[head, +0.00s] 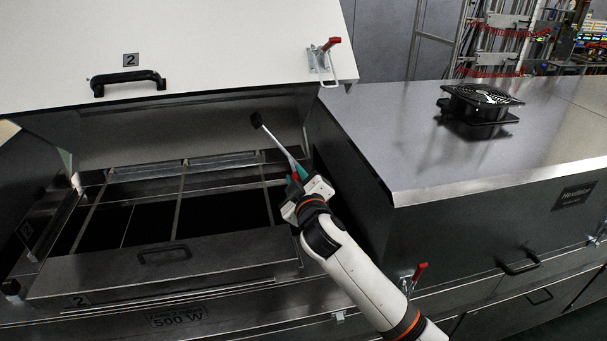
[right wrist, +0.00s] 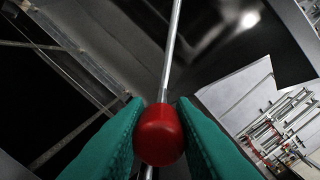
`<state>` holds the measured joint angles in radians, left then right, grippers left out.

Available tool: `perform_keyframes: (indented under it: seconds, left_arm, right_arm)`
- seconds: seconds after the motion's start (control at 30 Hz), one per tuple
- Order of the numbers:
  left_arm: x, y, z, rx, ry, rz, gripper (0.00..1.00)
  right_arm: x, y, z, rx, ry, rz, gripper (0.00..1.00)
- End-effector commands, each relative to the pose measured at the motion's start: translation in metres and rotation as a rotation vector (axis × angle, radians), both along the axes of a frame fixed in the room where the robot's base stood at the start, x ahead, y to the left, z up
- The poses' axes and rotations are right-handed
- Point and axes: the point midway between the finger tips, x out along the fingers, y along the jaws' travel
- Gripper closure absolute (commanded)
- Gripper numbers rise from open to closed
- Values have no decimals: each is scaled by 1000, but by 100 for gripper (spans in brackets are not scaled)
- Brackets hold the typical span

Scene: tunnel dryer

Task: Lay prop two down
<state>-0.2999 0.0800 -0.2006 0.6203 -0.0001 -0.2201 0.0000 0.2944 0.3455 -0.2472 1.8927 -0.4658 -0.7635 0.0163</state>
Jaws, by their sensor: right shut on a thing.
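The prop is a thin metal rod (head: 278,144) with a black tip at its upper left end. It slants up and left from my right gripper (head: 297,184), over the right side of the open bay. In the right wrist view, my green fingers are shut on the prop's red grip (right wrist: 160,135), and the rod runs up beyond it. Whether the black tip touches anything is unclear. The lid marked 2 (head: 200,45) is raised above the bay. The prop's lower end is hidden by my gripper. My left gripper is not in view.
The open bay has a dark frame with crossbars (head: 178,205) and a front panel (head: 165,255) with a handle. A red-handled latch (head: 324,60) sits on the lid's right corner. At right, a closed metal housing (head: 400,125) carries a black fan (head: 480,103).

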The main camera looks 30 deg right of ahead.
Motion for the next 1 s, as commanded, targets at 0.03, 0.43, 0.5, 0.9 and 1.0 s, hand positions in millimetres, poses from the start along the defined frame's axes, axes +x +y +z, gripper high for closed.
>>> perform_keyframes:
  seconds: [0.03,0.43,0.5,0.9,1.0]
  left_arm:
    - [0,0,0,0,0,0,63]
    - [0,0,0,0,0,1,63]
    - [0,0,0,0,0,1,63]
    - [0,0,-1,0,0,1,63]
    - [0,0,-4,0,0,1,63]
  right_arm:
    - [0,1,-1,-4,1,1,100]
    - [0,2,-2,-9,3,0,100]
    - [0,2,-2,-9,2,1,66]
    - [-2,2,-1,-9,2,0,55]
    - [-11,4,-3,-9,2,2,55]
